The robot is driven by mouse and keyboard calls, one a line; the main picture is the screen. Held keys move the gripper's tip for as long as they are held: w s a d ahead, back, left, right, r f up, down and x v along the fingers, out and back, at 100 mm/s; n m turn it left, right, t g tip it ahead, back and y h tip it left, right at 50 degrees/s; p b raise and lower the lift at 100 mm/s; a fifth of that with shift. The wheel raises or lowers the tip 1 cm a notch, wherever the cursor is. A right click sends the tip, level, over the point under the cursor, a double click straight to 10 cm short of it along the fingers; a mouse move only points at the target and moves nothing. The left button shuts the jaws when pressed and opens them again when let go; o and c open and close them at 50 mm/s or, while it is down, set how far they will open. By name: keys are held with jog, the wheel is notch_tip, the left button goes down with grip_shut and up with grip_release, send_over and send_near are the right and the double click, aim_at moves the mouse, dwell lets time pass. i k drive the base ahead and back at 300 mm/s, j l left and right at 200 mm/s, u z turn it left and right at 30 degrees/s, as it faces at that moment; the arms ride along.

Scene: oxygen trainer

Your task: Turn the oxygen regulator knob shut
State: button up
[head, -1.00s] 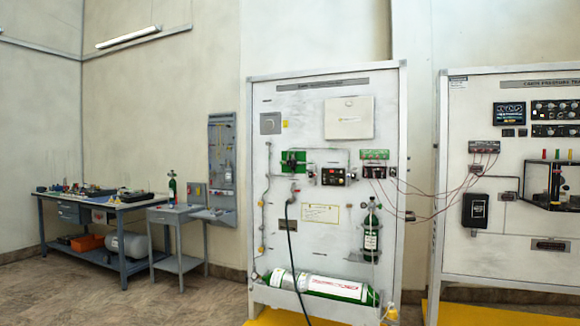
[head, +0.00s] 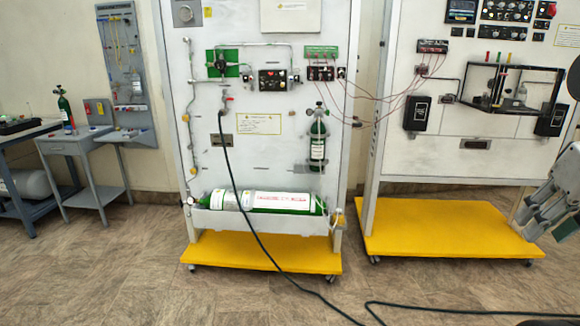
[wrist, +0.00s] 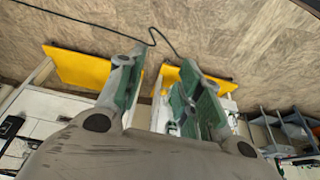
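The oxygen trainer panel (head: 280,160) stands upright in the middle of the head view. A dark regulator box (head: 272,79) with small knobs sits on its upper part. To its left is a green block (head: 222,63) with a dark round part. I cannot tell which knob is the oxygen regulator knob or how it is set. My gripper (head: 548,205) is at the right edge of the head view, well away from the panel. In the wrist view my gripper (wrist: 160,60) has its two green-grey fingers spread, with nothing between them.
A green cylinder (head: 318,138) hangs on the panel and a larger one (head: 265,201) lies in its low tray. A black hose (head: 245,235) runs onto the floor. Yellow bases (head: 262,252) stick out below. A second trainer (head: 470,110) stands right. The front floor is mostly clear.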

aim_at(219, 64)
jog(key=i+j, duration=0.2)
jog(key=j, duration=0.2)
jog(key=i+j, duration=0.15)
jog(key=j, duration=0.3)
jog(key=i+j, duration=0.2)
jog(key=j, duration=0.2)
jog(key=i+j, duration=0.15)
jog(key=j, duration=0.25)
jog(key=i+j, duration=0.2)
jog(key=j, duration=0.2)
jog(key=i+j, duration=0.15)
jog(key=j, duration=0.3)
jog(key=i+j, duration=0.2)
jog(key=j, duration=0.2)
jog(key=i+j, duration=0.15)
jog(key=j, duration=0.25)
